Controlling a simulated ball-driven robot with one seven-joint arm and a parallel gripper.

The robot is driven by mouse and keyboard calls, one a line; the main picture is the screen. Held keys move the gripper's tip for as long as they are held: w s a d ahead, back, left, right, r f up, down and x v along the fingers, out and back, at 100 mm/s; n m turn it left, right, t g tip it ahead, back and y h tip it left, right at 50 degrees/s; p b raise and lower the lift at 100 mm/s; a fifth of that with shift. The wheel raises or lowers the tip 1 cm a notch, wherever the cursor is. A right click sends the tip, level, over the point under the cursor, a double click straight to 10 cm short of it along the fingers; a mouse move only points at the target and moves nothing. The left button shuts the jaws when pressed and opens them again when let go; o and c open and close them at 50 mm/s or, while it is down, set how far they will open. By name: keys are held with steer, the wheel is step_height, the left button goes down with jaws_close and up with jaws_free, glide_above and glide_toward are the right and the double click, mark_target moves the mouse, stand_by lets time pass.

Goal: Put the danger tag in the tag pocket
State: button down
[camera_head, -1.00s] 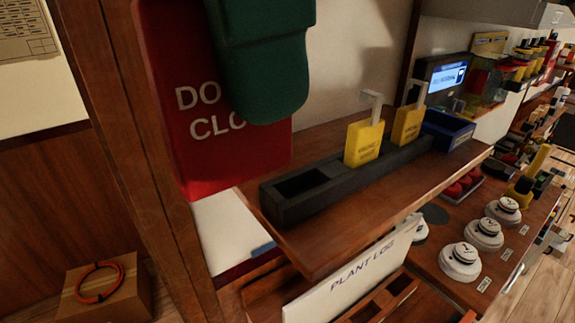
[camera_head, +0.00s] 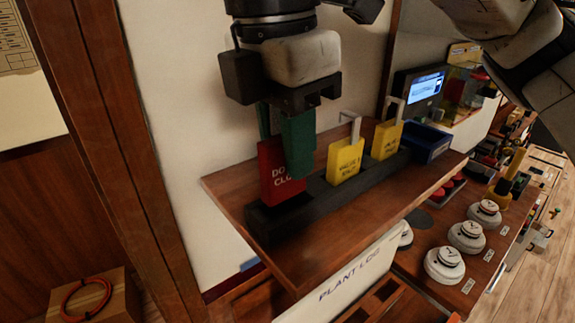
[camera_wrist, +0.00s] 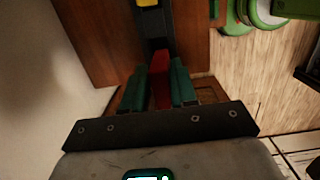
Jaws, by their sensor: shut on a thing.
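The red danger tag (camera_head: 278,178), with partly hidden white lettering, is upright between the green fingers of my gripper (camera_head: 283,150), which is shut on it. The tag's lower edge meets the left end of the long black holder (camera_head: 325,197), where the tag pocket is. The front wall hides how deep the tag sits there. In the wrist view the red tag (camera_wrist: 161,82) shows edge-on between the fingers of my gripper (camera_wrist: 159,72), in line with the black holder (camera_wrist: 156,32).
Two yellow tags with grey hooks (camera_head: 345,160) stand in the holder just right of the red tag. A blue bin (camera_head: 428,143) is beyond them. The wooden shelf (camera_head: 345,222) is bare in front. A wooden post (camera_head: 105,150) stands at the left.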

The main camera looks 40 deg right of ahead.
steer(key=shift+d+f, duration=0.1)
steer(key=shift+f, duration=1.55)
steer(key=shift+f, duration=0.15)
steer(key=c, duration=0.9)
jaws_free()
steer(key=r, duration=0.4)
steer(key=a+r, duration=0.1)
steer(key=r, duration=0.7)
steer(key=shift+a+r, duration=0.15)
steer(key=shift+a, duration=0.05)
